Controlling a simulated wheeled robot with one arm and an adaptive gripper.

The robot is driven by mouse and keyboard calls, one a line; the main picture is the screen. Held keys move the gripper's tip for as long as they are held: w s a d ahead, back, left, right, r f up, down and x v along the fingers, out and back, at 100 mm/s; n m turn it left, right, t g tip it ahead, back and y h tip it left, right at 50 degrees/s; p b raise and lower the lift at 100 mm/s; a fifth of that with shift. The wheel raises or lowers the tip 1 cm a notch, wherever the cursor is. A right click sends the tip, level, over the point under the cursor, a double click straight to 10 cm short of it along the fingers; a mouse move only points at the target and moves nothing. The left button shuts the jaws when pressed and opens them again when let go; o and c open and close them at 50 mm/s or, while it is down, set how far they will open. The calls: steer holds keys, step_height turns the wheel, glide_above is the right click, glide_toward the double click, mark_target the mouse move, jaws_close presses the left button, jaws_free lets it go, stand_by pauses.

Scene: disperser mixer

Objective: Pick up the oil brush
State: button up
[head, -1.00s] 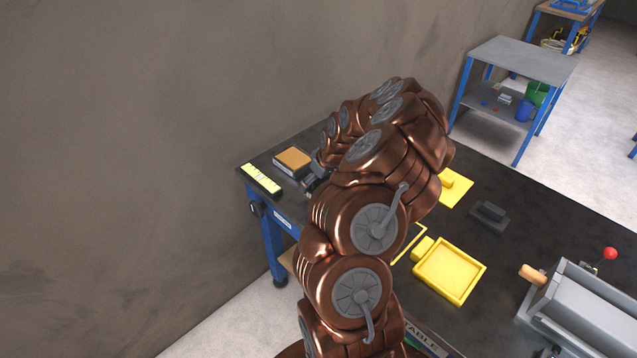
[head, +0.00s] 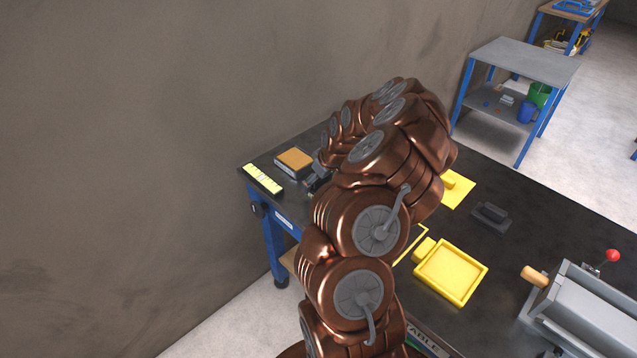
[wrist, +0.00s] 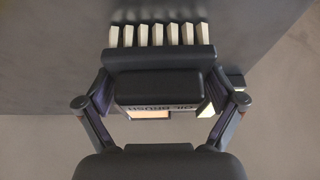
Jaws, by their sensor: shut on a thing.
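The oil brush (wrist: 158,88) is in the wrist view, a dark block with upside-down "OIL BRUSH" lettering on its near face and a row of pale bristles along its far side. My gripper (wrist: 162,86) is shut on it, with one finger at each side of the block. In the head view my gripper (head: 318,181) shows only as a small dark part at the far left end of the bench, mostly behind my copper-coloured arm. I cannot make out the held brush there.
On the dark bench (head: 540,215), a yellow segmented strip (head: 263,178) and an orange-topped box (head: 294,160) lie near my gripper. A yellow tray (head: 450,272), a small dark block (head: 491,215) and a grey machine (head: 585,305) stand to the right. A wall rises behind.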

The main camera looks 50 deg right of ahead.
steer(key=shift+r+b, duration=0.9)
steer(key=shift+r, duration=0.7)
steer(key=shift+s+a+b, duration=0.25)
steer(key=shift+s+b, duration=0.1)
steer(key=shift+s, duration=0.75)
steer(key=s+a+b, duration=0.1)
steer(key=s, duration=0.3)
steer(key=s+a+r+b, duration=0.1)
steer(key=s+b, duration=0.1)
steer(key=s, duration=0.2)
steer(key=s+a+b, duration=0.1)
steer(key=s+a, duration=0.1)
steer(key=s, duration=0.3)
steer(key=shift+s+r, duration=0.1)
steer(key=shift+r, duration=0.15)
steer(key=o, duration=0.6)
steer(key=c, duration=0.4)
steer(key=shift+c, duration=0.2)
